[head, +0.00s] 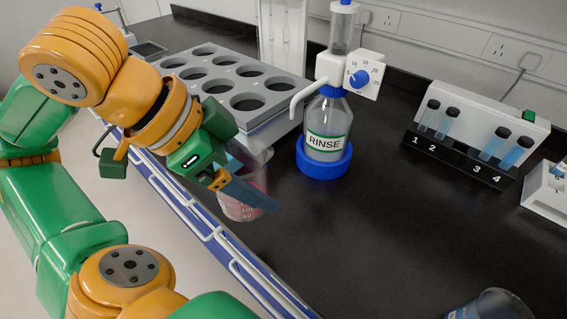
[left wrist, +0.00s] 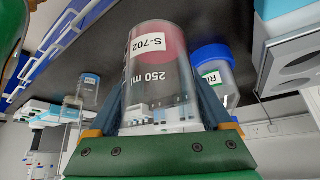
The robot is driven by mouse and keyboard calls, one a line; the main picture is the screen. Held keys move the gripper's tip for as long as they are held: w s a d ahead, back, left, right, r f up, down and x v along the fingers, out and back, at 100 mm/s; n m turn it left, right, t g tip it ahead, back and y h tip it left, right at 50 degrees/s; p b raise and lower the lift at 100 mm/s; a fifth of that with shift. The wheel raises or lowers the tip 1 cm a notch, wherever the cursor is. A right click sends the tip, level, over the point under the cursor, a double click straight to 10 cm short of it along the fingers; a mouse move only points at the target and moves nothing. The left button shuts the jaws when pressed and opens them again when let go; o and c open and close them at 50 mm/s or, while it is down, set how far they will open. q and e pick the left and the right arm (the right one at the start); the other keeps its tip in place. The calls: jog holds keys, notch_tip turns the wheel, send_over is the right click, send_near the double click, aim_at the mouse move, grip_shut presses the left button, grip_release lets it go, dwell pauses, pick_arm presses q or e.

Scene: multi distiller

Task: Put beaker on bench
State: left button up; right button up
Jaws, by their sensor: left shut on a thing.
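The clear beaker (head: 236,208) holds some pink-red contents and is in my left gripper (head: 245,188), near the front edge of the black bench (head: 350,255). In the left wrist view the beaker (left wrist: 158,85) fills the middle, labelled "S-702" and "250 ml", between the two blue-grey fingers of the left gripper (left wrist: 160,115). The gripper is shut on its sides. I cannot tell whether the beaker's base touches the bench. My right gripper is not in view.
A grey rack with round holes (head: 275,85) stands behind the beaker. The RINSE bottle (head: 325,125) with a blue base is just right of it. A tube rack (head: 460,150) stands farther right. Another beaker (head: 490,306) is at bottom right. The middle bench is clear.

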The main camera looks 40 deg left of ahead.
pick_arm(q)
jog(key=w+f, duration=0.2)
jog(key=w, duration=0.1)
jog(key=w+a+f+p, duration=0.1)
jog(key=w+f, duration=0.2)
jog(key=w, duration=0.1)
jog(key=w+f+p, duration=0.1)
jog(key=w+f, duration=0.2)
jog(key=w, duration=0.1)
jog(key=shift+w+a, duration=0.25)
jog(key=shift+a, duration=0.1)
jog(key=shift+w+a+f, duration=0.1)
jog(key=shift+w+f, duration=0.55)
jog(key=shift+f, duration=0.8)
jog(key=shift+w+f, duration=0.1)
jog(key=shift+f, duration=0.8)
jog(key=shift+f+b, duration=0.1)
jog(key=shift+b, duration=0.2)
